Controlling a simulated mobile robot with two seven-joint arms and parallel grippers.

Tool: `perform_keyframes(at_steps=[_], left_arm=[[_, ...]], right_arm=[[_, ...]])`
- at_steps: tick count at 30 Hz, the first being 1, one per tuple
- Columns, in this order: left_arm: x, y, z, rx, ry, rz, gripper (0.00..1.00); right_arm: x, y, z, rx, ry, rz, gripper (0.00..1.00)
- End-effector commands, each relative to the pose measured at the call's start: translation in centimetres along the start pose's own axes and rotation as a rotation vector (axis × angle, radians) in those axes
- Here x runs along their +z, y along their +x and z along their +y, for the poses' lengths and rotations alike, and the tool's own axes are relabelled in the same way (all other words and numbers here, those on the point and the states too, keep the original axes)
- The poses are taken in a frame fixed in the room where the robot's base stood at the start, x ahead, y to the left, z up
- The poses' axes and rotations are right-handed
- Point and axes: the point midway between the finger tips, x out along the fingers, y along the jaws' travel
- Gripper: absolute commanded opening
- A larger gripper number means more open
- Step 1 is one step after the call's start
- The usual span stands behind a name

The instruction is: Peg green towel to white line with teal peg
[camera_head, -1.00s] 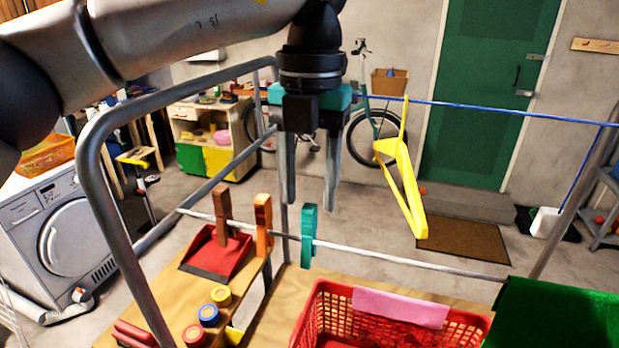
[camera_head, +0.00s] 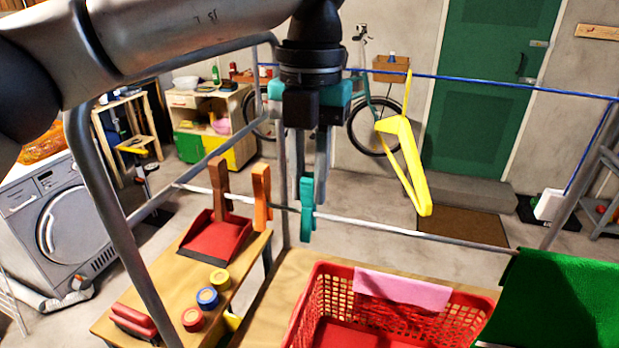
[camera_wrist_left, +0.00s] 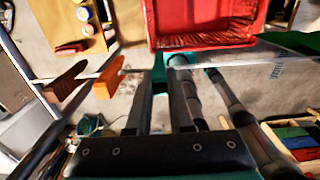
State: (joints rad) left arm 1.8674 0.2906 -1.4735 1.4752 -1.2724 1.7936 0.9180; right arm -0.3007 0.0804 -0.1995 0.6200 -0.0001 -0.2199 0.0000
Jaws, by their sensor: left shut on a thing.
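My left gripper (camera_head: 313,198) points straight down and is shut on the teal peg (camera_head: 306,222), which sits on the white line (camera_head: 370,224). In the left wrist view, the peg (camera_wrist_left: 159,72) shows only in part between the fingertips. The green towel (camera_head: 555,295) hangs over the right end of the white line, well to the right of the peg. My right gripper does not show in the head view.
A brown peg (camera_head: 218,178) and an orange peg (camera_head: 262,196) are on the line to the left. A red basket (camera_head: 385,313) with a pink cloth (camera_head: 402,288) stands below. A yellow hanger (camera_head: 411,165) hangs from the blue line (camera_head: 480,84). A red dustpan (camera_head: 213,243) lies on the bench.

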Motion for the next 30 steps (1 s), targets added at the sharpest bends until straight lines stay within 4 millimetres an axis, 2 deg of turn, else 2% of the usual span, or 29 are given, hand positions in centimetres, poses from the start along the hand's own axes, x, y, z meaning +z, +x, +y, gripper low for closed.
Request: perform_keyframes(at_steps=[1, 3, 4, 17, 30], left_arm=[[0.0, 0.0, 0.0, 0.000, 0.000, 0.000, 0.08], [0.0, 0.0, 0.0, 0.000, 0.000, 0.000, 0.01], [0.0, 0.0, 0.0, 0.000, 0.000, 0.000, 0.00], [0.0, -0.2, 0.0, 0.000, 0.000, 0.000, 0.00], [-0.1, -2.4, 0.0, 0.000, 0.000, -0.001, 0.00]], right_arm=[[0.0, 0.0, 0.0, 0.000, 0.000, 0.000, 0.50], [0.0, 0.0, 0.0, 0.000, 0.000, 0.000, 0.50], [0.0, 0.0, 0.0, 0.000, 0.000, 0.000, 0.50], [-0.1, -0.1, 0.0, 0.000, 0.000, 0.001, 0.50], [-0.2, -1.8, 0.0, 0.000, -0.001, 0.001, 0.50]])
